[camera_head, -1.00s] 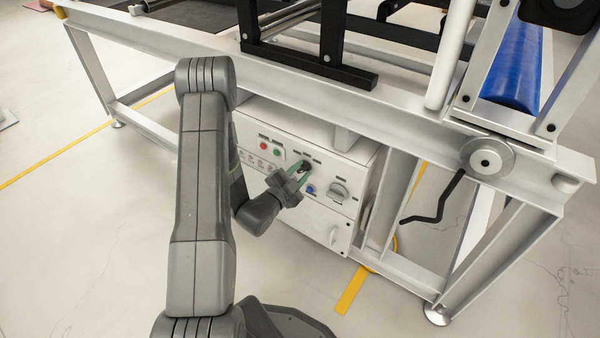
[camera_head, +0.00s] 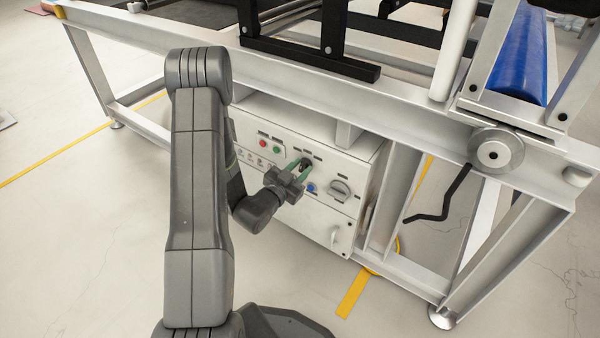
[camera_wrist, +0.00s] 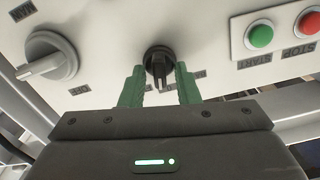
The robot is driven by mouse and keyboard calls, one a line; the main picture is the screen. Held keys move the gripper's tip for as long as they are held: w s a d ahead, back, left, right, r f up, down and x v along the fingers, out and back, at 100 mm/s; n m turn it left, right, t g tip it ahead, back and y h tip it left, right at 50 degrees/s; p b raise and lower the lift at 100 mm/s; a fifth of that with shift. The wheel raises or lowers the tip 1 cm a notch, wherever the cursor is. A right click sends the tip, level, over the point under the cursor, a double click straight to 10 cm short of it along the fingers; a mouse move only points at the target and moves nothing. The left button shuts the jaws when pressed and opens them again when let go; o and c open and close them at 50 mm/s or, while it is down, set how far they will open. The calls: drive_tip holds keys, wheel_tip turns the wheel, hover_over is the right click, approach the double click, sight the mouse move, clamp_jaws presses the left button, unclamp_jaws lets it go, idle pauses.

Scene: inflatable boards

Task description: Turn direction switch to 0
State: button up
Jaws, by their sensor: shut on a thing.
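The direction switch is a small black rotary knob (camera_head: 306,162) on the front of the white control box (camera_head: 330,212). In the wrist view the black knob (camera_wrist: 160,64) sits between my gripper's two green fingers, its ridge pointing roughly up and down in the picture. My gripper (camera_head: 297,170) is shut on the knob; the fingers (camera_wrist: 160,85) stand on either side of it. The labels around the knob are partly hidden or too small to read, so I cannot tell its position.
A green START button (camera_wrist: 260,36) and a red STOP button (camera_wrist: 308,22) sit beside the knob. A metal frame beam (camera_head: 400,105) runs above the box.

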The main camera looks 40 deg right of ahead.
drive_tip(key=shift+n, duration=1.1)
drive_tip(key=shift+b, duration=0.3)
drive_tip(key=o, duration=0.6)
drive_tip(key=p+v, duration=0.2)
drive_tip(key=v, duration=1.2)
drive_tip(key=shift+w+d, duration=0.1)
drive_tip(key=b+x, duration=0.2)
drive_tip(key=x, duration=1.1)
drive_tip(key=shift+w+d, duration=0.1)
drive_tip(key=shift+d, duration=0.3)
